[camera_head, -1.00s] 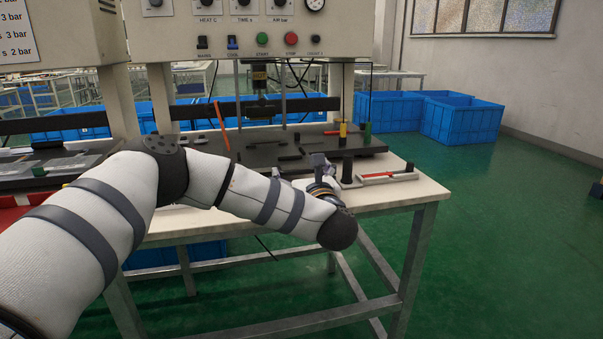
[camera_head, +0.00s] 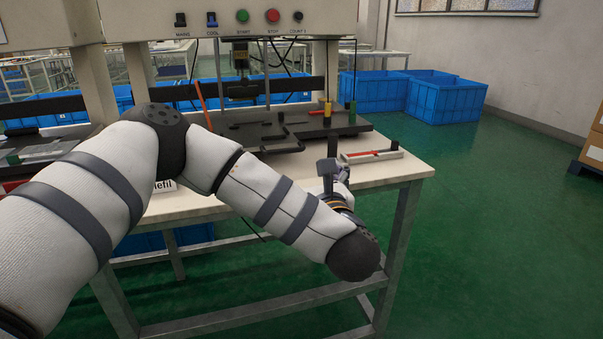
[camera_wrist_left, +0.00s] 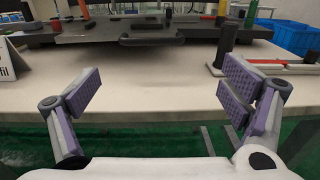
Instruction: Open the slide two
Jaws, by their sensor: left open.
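A dark slide plate (camera_head: 262,140) lies on the white table under the press, with low black parts on it. It also shows in the left wrist view (camera_wrist_left: 90,34), with a dark handle-like bar (camera_wrist_left: 152,41) along its near edge. I cannot read a number on it. My left gripper (camera_head: 335,178) is at the table's front edge, in front of the plate and to its right. In the left wrist view its two purple-padded fingers (camera_wrist_left: 160,92) are spread wide with nothing between them, apart from the plate. My right gripper is not in view.
A black post (camera_wrist_left: 226,42) stands on the table right of the plate, near a red-handled tool (camera_head: 372,154). A white label stand (camera_wrist_left: 8,60) is at the left. The control panel (camera_head: 220,25) hangs above. Bare table top (camera_wrist_left: 150,95) lies before the plate. Blue bins (camera_head: 445,98) stand behind.

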